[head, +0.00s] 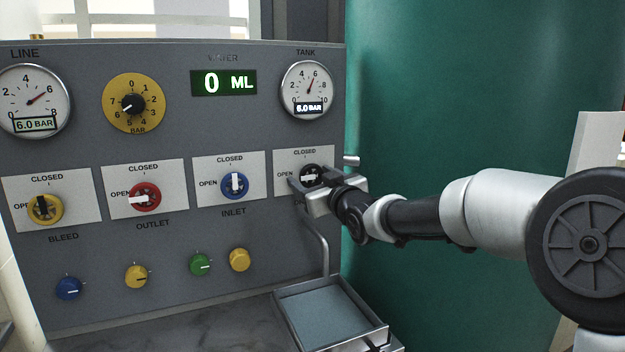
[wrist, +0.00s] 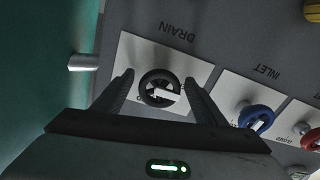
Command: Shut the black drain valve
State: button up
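The black drain valve (head: 311,171) is a round handwheel with a white bar, on a white plate at the right of the panel. In the head view its bar lies level, toward OPEN; CLOSED is marked above. The wrist view shows the valve (wrist: 158,88) upside down, under the label DRAIN. My gripper (head: 308,184) is in front of the valve and partly covers it and its plate. In the wrist view my gripper (wrist: 159,78) is open, one finger on each side of the wheel, with gaps showing. I cannot tell how deep the fingers reach.
The blue inlet valve (head: 235,186) points to CLOSED, the red outlet valve (head: 145,197) to OPEN. The yellow bleed valve (head: 45,209) is farther left. The tank gauge (head: 307,89) reads 6.0 bar. A spout (head: 322,245) and tray (head: 283,312) are below; a green tank (head: 450,90) stands right.

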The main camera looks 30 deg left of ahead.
jog(key=c, duration=0.9)
jog(key=shift+m, duration=0.4)
jog(key=m, duration=0.3)
jog(key=shift+m, duration=0.4)
jog(key=m, duration=0.4)
jog(key=shift+s+a, duration=0.1)
jog(key=m+b, duration=0.1)
jog(key=m, duration=0.4)
jog(key=shift+b, duration=0.3)
jog(key=shift+s+a+r+m+b, duration=0.1)
jog(key=shift+m+b, duration=0.4)
jog(key=shift+m, duration=0.6)
jog(key=shift+r+m+b, duration=0.1)
jog(key=shift+m+b, duration=0.35)
jog(key=shift+m, duration=0.65)
jog(key=o, duration=1)
